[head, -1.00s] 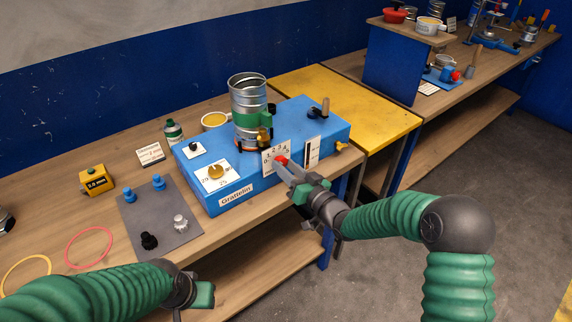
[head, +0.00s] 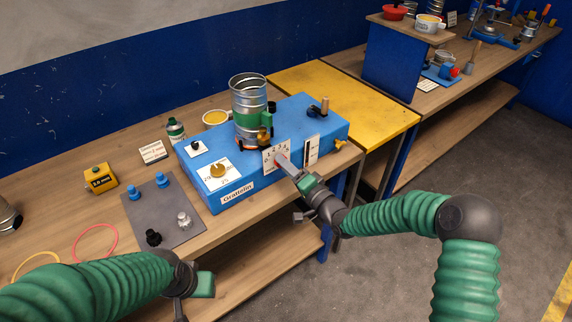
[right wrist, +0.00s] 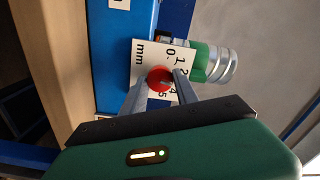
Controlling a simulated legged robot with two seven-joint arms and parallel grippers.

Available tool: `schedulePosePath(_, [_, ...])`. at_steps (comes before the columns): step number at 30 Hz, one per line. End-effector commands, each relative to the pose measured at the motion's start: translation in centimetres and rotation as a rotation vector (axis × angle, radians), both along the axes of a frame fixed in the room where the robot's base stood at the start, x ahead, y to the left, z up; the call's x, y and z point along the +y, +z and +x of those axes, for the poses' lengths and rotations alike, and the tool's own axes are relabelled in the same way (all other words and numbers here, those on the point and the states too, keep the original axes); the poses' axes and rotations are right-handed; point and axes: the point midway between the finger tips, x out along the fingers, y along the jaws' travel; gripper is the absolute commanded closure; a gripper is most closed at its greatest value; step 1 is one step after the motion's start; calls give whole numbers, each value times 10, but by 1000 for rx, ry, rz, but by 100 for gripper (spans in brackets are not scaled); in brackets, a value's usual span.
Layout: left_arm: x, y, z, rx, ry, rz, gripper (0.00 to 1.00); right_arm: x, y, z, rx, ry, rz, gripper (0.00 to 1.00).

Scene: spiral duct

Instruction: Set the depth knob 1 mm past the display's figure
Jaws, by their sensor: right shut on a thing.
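The depth knob (right wrist: 158,79) is a round red knob on a white scale card (right wrist: 142,56) marked in mm, on the front of the blue Grattelin machine (head: 235,199). My right gripper (right wrist: 161,82) is shut on the knob, one finger on each side. The fingers cover part of the scale, and I cannot read where the knob points.
A grey mat (head: 165,215) with blue, black and clear knobs lies left of the machine. A gold dial (head: 217,171) and a metal duct (head: 248,100) are on the machine. A pink ring (head: 95,243) lies at front left. The yellow table (head: 345,105) is bare.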

Motion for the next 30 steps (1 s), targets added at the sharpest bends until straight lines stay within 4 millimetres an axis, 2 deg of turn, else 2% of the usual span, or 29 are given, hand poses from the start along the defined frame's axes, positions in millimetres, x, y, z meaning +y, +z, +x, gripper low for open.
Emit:
schedulePosePath(1, [0,1,0,0,0,0,64,0,-8,-3,26,3,6,100])
schedulePosePath(20, [0,2,0,0,0,0,64,0,-8,-2,54,2,43,100])
schedulePosePath(21, [0,2,0,0,0,0,64,0,-8,-2,54,2,43,60])
schedulePosePath(25, [0,2,0,0,0,0,64,0,-6,-2,50,1,44,43])
schedulePosePath(30, [0,2,0,0,0,0,64,0,-4,-1,44,1,46,43])
